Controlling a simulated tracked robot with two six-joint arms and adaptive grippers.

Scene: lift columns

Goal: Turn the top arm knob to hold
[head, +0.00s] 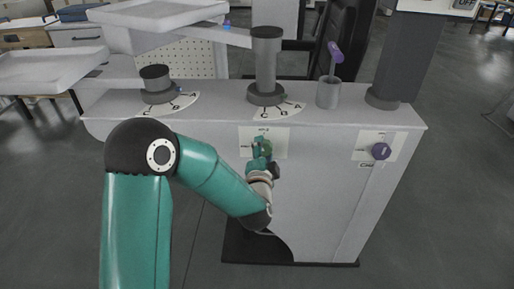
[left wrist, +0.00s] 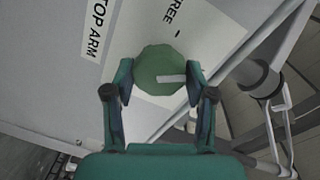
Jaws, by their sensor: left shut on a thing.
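The green knob (left wrist: 150,64) fills the middle of the left wrist view, on a pale panel. A white line on it points right. The printed words TOP ARM (left wrist: 97,28) stand to its upper left and FREE (left wrist: 173,17) above it. My left gripper (left wrist: 158,83) has a finger on each side of the knob and is shut on it. In the head view my left gripper (head: 263,152) is at the cabinet's front panel, where it hides most of the knob. The word HOLD cannot be read. My right gripper is out of view.
A purple knob (head: 380,151) sits on the cabinet front to the right.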

